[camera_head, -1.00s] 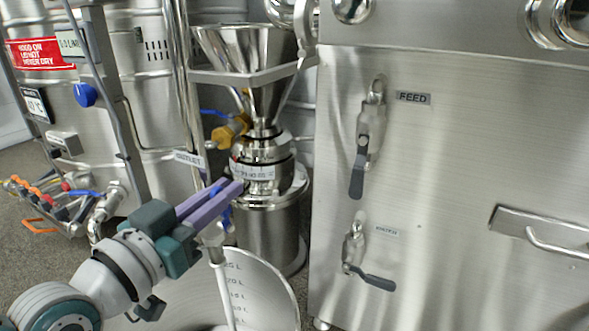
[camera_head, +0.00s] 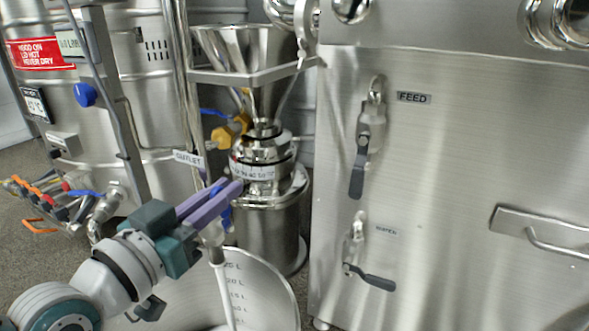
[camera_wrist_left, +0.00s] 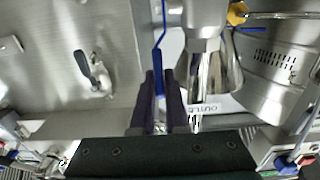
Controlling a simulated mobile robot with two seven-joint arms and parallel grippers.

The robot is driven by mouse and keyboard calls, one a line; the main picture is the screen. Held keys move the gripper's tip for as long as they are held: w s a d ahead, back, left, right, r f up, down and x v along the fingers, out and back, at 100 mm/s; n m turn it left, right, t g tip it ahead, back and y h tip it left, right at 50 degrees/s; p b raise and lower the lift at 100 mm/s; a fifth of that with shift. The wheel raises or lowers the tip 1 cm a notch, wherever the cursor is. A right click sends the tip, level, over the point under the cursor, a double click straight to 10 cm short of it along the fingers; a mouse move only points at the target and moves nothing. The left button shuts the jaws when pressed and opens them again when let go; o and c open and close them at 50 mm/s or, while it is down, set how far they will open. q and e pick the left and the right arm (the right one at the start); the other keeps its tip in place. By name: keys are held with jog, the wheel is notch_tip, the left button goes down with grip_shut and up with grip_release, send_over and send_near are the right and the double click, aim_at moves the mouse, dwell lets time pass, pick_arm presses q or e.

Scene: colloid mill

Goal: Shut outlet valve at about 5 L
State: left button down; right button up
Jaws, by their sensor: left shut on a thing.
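The outlet valve has a blue lever (camera_head: 225,216) below the OUTLET label (camera_head: 188,160), beside the colloid mill (camera_head: 262,165). My left gripper (camera_head: 222,193) has its purple fingers closed around this lever. In the left wrist view the blue lever (camera_wrist_left: 158,55) runs between the two dark fingers (camera_wrist_left: 160,92) and out past their tips. The valve body is mostly hidden by the fingers. The liquid level cannot be made out. My right gripper is out of view.
A steel cabinet with a FEED valve (camera_head: 370,130) and a WATER valve (camera_head: 355,250) fills the right side. A steel tank with a red warning sign (camera_head: 40,53) and a blue knob (camera_head: 85,95) stands left. A vertical post and pipes stand close to my left arm.

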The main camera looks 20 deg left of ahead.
pick_arm(q)
jog(key=shift+s+f+b, duration=0.1)
jog(key=shift+f+b, duration=0.15)
jog(key=shift+b, duration=0.3)
jog(key=shift+s+a+f+t+h+b, duration=0.2)
jog(key=shift+s+t+b, duration=0.6)
jog(key=shift+b, duration=1.1)
jog(key=shift+s+d+f+t+h+b, duration=0.1)
jog(key=shift+s+f+t+b, duration=0.15)
jog(key=shift+t+b, duration=1.3)
jog(key=shift+s+a+f+t+h+b, duration=0.2)
jog(key=shift+s+t+b, duration=0.4)
jog(key=shift+b, duration=1.6)
jog(key=c, duration=0.9)
grip_release()
jog(key=p+v, duration=0.1)
jog(key=v, duration=0.9)
jog(key=shift+d+p, duration=0.1)
jog(key=shift+p, duration=0.25)
